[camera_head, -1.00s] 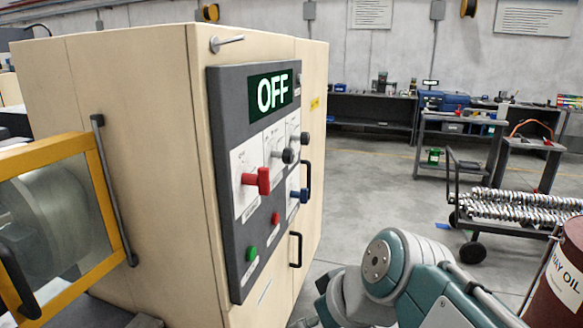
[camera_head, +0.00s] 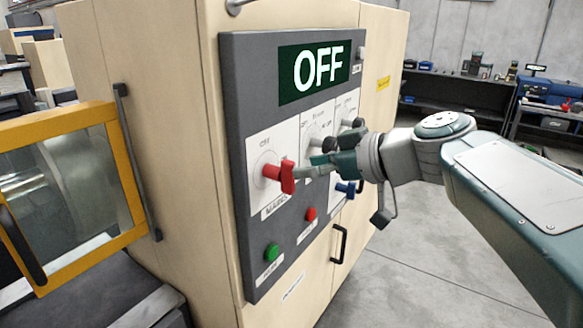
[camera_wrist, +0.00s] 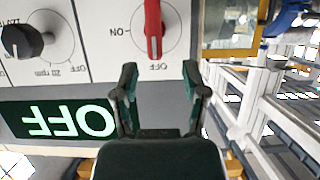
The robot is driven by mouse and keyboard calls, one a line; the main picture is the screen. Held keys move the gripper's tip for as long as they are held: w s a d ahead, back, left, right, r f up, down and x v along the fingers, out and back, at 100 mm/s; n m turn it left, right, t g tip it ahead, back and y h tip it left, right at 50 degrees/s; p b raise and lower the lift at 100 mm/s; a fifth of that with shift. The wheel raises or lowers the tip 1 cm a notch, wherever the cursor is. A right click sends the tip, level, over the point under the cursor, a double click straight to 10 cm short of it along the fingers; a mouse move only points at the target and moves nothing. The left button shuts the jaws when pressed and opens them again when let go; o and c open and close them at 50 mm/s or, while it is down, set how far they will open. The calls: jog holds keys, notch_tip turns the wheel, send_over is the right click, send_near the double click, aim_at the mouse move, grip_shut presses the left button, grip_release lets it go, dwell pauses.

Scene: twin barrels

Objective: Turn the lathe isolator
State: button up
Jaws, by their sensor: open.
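The lathe isolator is a red handle (camera_head: 287,177) on a white plate on the grey control panel. In the wrist view, which is upside down, the red handle (camera_wrist: 153,30) lines up with the OFF label; the ON label is a quarter turn away. My gripper (camera_head: 312,166) is just in front of the panel, close to the right of the red handle. In the wrist view my gripper (camera_wrist: 161,72) is open and empty, its two fingers straddling the line of the handle.
A lit OFF display (camera_head: 320,68) sits above the handle. Black knobs (camera_head: 330,143), a blue handle (camera_head: 345,188), a red button (camera_head: 311,213) and a green button (camera_head: 272,252) share the panel. A yellow-framed door (camera_head: 128,165) is left. Open floor lies right.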

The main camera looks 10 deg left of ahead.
aim_at(287, 192)
jog(key=w+a+f, duration=0.2)
jog(key=a, duration=0.1)
jog(key=shift+w+a+f, duration=0.1)
jog(key=shift+w+f, duration=0.05)
jog(key=shift+w, duration=0.05)
jog(key=shift+a+f, duration=0.15)
jog(key=shift+a, duration=0.75)
jog(key=shift+c, duration=0.3)
jog(key=shift+w+d, duration=0.1)
jog(key=shift+d, duration=0.15)
grip_shut()
